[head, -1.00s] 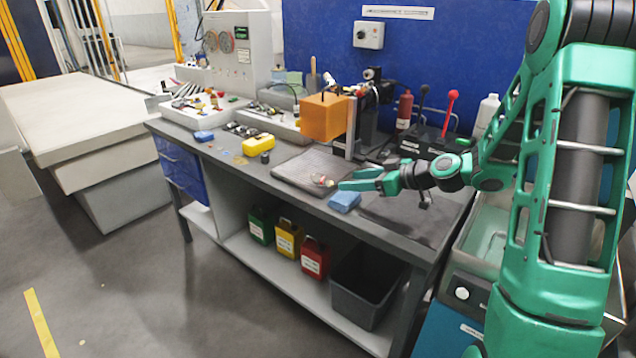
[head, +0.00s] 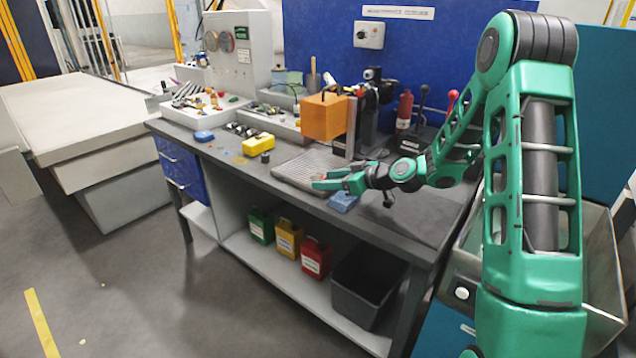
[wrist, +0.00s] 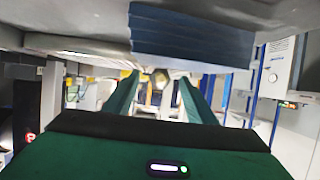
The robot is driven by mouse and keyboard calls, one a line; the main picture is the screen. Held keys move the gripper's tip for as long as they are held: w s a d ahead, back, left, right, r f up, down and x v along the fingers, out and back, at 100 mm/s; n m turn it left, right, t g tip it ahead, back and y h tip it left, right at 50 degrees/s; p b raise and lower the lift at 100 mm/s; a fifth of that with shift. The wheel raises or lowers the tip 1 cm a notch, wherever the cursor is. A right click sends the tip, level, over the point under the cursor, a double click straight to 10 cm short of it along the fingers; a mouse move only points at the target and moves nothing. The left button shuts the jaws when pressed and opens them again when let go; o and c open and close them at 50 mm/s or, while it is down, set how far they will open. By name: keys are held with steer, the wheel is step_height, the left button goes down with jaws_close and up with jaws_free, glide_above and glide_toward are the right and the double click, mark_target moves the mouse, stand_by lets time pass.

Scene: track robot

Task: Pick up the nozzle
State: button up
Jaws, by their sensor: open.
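My gripper (head: 322,180) reaches left, low over the ribbed grey mat (head: 290,175) on the workbench. Its two green fingers are apart, and they also show in the wrist view (wrist: 160,82). A small pale and brownish thing (wrist: 160,76), perhaps the nozzle, shows between the fingertips in the wrist view, too small to make out. In the head view the fingers cover most of that spot. I cannot tell whether the fingers touch it. I see nothing clearly gripped.
A blue block (head: 344,203), also in the wrist view (wrist: 190,38), lies just in front of the gripper. An orange box (head: 324,117) stands behind the mat. A yellow block (head: 258,143) and small black cylinder (head: 265,157) are to the left.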

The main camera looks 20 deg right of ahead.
steer(key=shift+w+a+f, duration=0.15)
steer(key=shift+w+a, duration=0.05)
steer(key=shift+w, duration=0.05)
steer(key=c, duration=1.2)
